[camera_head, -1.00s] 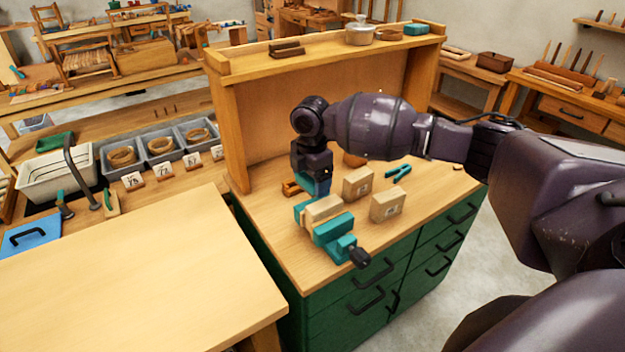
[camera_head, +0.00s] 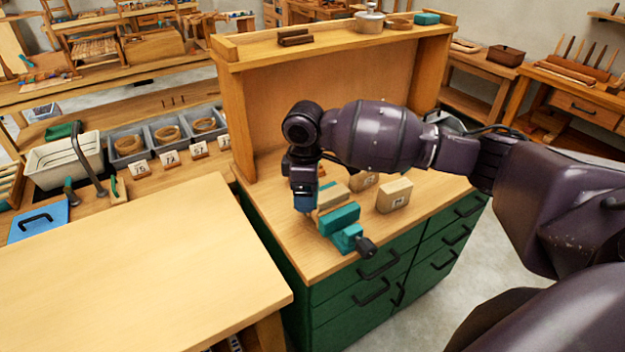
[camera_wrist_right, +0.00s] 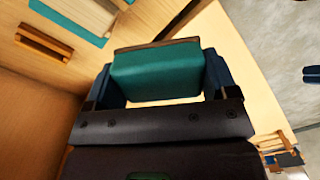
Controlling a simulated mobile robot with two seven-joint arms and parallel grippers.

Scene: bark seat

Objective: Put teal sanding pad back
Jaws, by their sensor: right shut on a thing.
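The teal sanding pad (camera_wrist_right: 157,72), a teal block with a brown face along its far edge, is between the two fingers of my right gripper (camera_wrist_right: 161,78) in the right wrist view. In the head view my right gripper (camera_head: 303,206) points down at the left part of the green cabinet's wooden top (camera_head: 285,248), left of the teal vise (camera_head: 341,219). The pad is hidden there behind the gripper, and I cannot tell whether it touches the top. My left gripper is not in view.
A pale block (camera_head: 333,196) sits at the vise. Another labelled block (camera_head: 394,196) stands to its right. A wooden back panel with a shelf (camera_head: 330,40) rises behind. The workbench at left (camera_head: 130,255) is bare.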

